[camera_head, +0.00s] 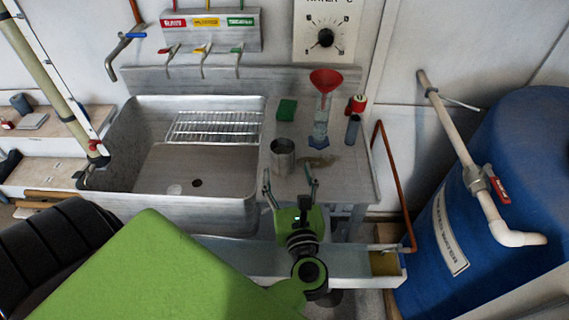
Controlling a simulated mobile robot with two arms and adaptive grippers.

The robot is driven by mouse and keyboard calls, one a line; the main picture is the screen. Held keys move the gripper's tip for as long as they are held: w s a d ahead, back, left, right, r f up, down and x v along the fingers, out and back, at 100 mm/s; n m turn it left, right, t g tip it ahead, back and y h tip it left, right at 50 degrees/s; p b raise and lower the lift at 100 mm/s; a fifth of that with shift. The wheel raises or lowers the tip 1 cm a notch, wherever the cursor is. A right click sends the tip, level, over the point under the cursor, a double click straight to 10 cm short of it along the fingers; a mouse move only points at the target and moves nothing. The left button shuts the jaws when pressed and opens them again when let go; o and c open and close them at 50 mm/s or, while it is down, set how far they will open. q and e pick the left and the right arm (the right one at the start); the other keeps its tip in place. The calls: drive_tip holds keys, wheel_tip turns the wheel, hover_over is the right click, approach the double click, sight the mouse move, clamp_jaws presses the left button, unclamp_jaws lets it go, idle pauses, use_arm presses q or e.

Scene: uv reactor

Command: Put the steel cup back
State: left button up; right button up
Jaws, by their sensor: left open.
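The steel cup (282,158) stands upright on the steel drainboard (352,178) right of the sink. My left gripper (291,186) is open and empty at the front edge of the drainboard. Its two fingers point away from me, toward the cup, one a little left of it and one a little right. The cup appears beyond the fingertips, not between them. My right gripper does not show.
The sink (190,208) with a wire rack (215,127) lies left. Behind the cup are a green sponge (287,110), a glass cylinder (320,130) with a red funnel (326,79), and a red-topped bottle (354,122). A blue barrel (500,180) stands right.

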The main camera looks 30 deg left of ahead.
use_arm(q)
drive_tip(key=v, duration=0.3)
drive_tip(key=shift+s+d+b, duration=0.15)
drive_tip(key=shift+s+b, duration=0.1)
drive_tip(key=shift+b, duration=0.15)
